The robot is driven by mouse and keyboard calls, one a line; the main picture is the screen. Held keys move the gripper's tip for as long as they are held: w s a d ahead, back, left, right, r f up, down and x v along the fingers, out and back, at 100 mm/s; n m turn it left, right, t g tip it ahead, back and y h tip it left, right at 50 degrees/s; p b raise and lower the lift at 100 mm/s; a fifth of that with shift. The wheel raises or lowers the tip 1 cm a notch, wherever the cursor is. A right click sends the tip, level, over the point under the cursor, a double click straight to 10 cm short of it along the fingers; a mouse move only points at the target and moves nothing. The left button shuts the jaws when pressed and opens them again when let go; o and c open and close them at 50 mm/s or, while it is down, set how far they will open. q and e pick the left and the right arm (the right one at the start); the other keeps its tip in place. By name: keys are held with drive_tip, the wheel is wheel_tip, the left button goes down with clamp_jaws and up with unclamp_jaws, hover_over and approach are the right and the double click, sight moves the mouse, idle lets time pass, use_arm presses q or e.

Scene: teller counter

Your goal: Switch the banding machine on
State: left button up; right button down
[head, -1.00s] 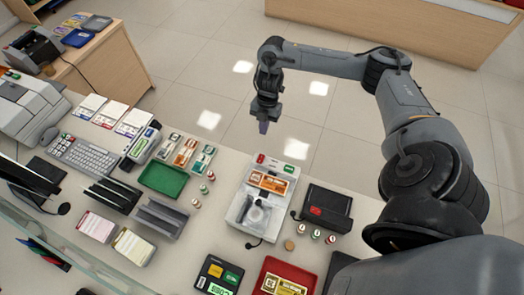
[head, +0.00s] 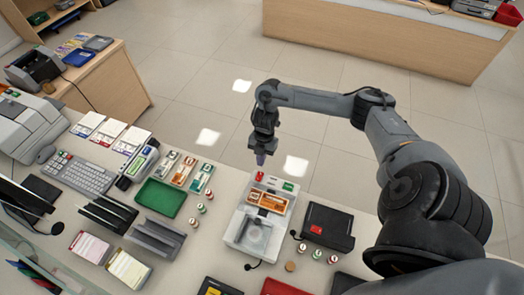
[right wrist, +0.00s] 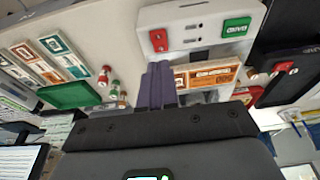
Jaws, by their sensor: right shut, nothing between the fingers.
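The banding machine (head: 239,230) is a pale box on the counter, with orange-brown banded notes (head: 268,201) on its top. At its far end are a small red switch (head: 259,176) and a green label (head: 287,187). The right wrist view also shows the red switch (right wrist: 159,40) and green label (right wrist: 236,28) on its white panel. My right gripper (head: 261,160) is shut and empty, fingers pointing down close to the red switch in the head view. In the right wrist view its purple fingers (right wrist: 158,85) appear just below the switch; contact cannot be told. My left gripper is not in view.
A dark case (head: 328,226) stands right of the machine, with several small coin rolls (head: 317,254) near it. A green tray (head: 160,197) and banknote stacks (head: 183,171) lie to the left.

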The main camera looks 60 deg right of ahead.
sight(260, 173)
drive_tip(key=x, duration=0.5)
drive_tip(key=shift+d+f, duration=0.1)
drive_tip(key=shift+d, duration=0.3)
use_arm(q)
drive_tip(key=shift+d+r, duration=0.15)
use_arm(e)
drive_tip(key=shift+d+f, duration=0.15)
drive_tip(key=shift+f, duration=0.55)
